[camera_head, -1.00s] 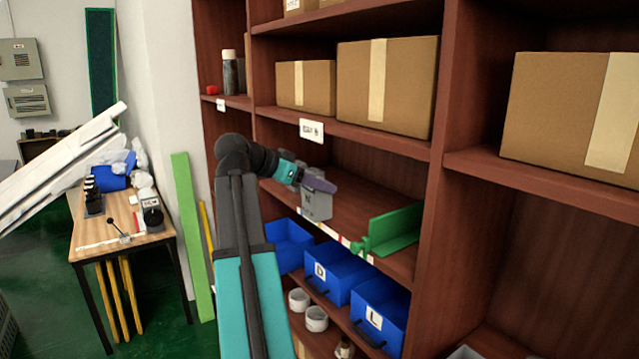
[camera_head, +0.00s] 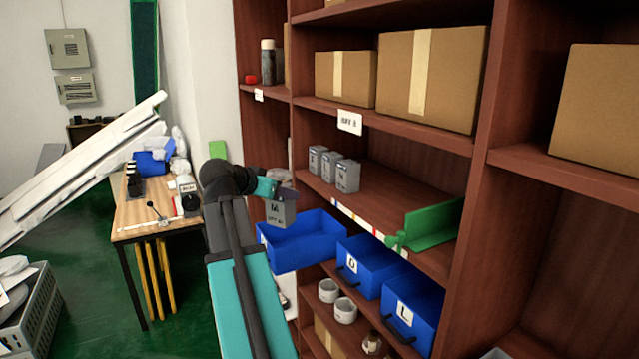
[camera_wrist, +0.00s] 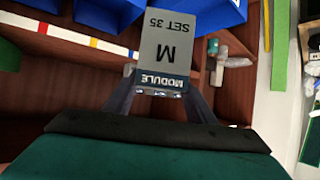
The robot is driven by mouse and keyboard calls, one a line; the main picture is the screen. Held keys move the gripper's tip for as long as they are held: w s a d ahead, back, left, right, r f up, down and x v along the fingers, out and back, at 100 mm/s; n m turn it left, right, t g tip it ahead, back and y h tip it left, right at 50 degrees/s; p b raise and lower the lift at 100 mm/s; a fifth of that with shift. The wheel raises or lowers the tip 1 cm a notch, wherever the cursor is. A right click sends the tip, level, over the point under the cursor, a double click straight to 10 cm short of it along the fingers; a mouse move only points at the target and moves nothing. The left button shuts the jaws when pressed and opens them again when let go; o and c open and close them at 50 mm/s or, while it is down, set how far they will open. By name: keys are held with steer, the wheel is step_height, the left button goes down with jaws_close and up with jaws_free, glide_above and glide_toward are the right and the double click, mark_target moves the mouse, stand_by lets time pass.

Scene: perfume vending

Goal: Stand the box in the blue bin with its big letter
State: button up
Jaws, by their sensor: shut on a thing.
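My gripper (camera_head: 273,192) is shut on a grey box (camera_head: 279,214) marked with a big M and smaller text below it. The box hangs in the air beside the shelf, above the left part of the leftmost blue bin (camera_head: 318,257). That bin sticks out from the shelf, looks empty, and its front label is hidden. In the wrist view, the box (camera_wrist: 166,45) shows M and SET 35 on one face and MODULE on the end near my gripper (camera_wrist: 160,92). Blue bins labelled D (camera_head: 368,268) and L (camera_head: 414,312) stand to its right.
Three grey boxes (camera_head: 331,168) stand on the shelf board above the bins. A green angled guide (camera_head: 434,226) lies at that board's right. White round containers (camera_head: 336,303) sit below the bins. A wooden table (camera_head: 150,222) with items is at left.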

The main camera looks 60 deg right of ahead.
steer(key=w+a+f+n+t+y, duration=0.2)
steer(key=w+a+f+n+t, duration=0.25)
steer(key=w+a, duration=0.7)
steer(key=w+a+f+n+t+y, duration=0.25)
steer(key=w+a+n+t, duration=0.25)
steer(key=w+a, duration=0.65)
steer(key=w+a+f+n+t+y, duration=0.1)
steer(key=w+a+n+y, duration=0.1)
steer(key=a, duration=0.8)
steer(key=w+a+f+n+y, duration=0.2)
steer(key=w+a+n+y, duration=0.1)
steer(key=a, duration=0.8)
steer(key=w+a+f+n+t+y, duration=0.1)
steer(key=w+a+n+y, duration=0.1)
steer(key=a, duration=0.9)
steer(key=w+n, duration=0.1)
steer(key=w, duration=0.1)
steer(key=shift+w+a+f+t+y, duration=0.25)
steer(key=shift+w+f+t+y, duration=0.05)
steer(key=shift+w+t+y, duration=0.05)
steer(key=shift+w+n, duration=0.1)
steer(key=shift+n, duration=0.15)
